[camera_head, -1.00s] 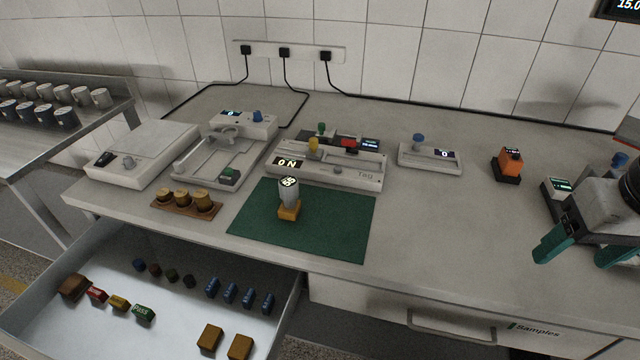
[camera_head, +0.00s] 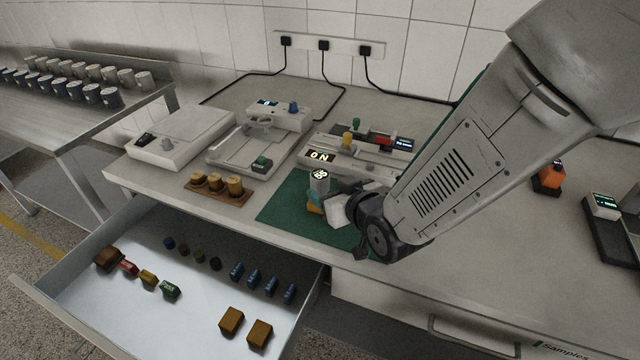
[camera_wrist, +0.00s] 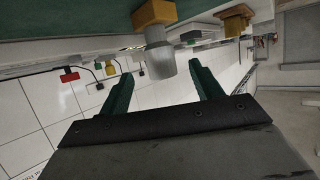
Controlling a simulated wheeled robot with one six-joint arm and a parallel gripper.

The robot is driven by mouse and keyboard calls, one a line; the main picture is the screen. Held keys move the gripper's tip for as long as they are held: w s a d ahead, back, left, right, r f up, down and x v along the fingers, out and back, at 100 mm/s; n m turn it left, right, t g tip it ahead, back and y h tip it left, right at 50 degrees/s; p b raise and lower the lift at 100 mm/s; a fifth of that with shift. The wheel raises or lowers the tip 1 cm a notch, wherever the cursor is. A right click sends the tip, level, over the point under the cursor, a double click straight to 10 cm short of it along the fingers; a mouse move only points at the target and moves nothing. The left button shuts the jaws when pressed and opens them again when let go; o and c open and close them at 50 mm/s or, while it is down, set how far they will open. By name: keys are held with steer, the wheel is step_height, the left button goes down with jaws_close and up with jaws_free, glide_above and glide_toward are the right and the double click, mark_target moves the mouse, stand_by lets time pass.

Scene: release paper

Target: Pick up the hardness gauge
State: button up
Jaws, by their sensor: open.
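The hardness gauge, a grey cylinder with a lit round display on top (camera_head: 319,180), stands upright in an orange-yellow base (camera_head: 313,208) on the green mat (camera_head: 283,218). My gripper (camera_wrist: 160,70) is open and comes at it from the right in the head view. In the wrist view, which is upside down, the gauge (camera_wrist: 158,50) shows between and just beyond the two green fingertips, with its base (camera_wrist: 153,13) above. I cannot tell whether a finger touches it. In the head view my wrist hides much of the gripper and part of the mat.
A white device with an ON display (camera_head: 322,156) stands just behind the gauge. A brown tray with brass weights (camera_head: 218,192) lies to the left. An open drawer (camera_head: 190,297) with several small blocks juts out in front. An orange device (camera_head: 549,177) stands at the right.

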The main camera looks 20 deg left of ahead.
mark_target(317, 182)
steer(key=x, duration=0.7)
steer(key=shift+w+a+f, duration=0.15)
steer(key=shift+a+f, duration=0.1)
steer(key=shift+f, duration=0.1)
steer(key=c, duration=1.3)
steer(key=shift+r, duration=0.1)
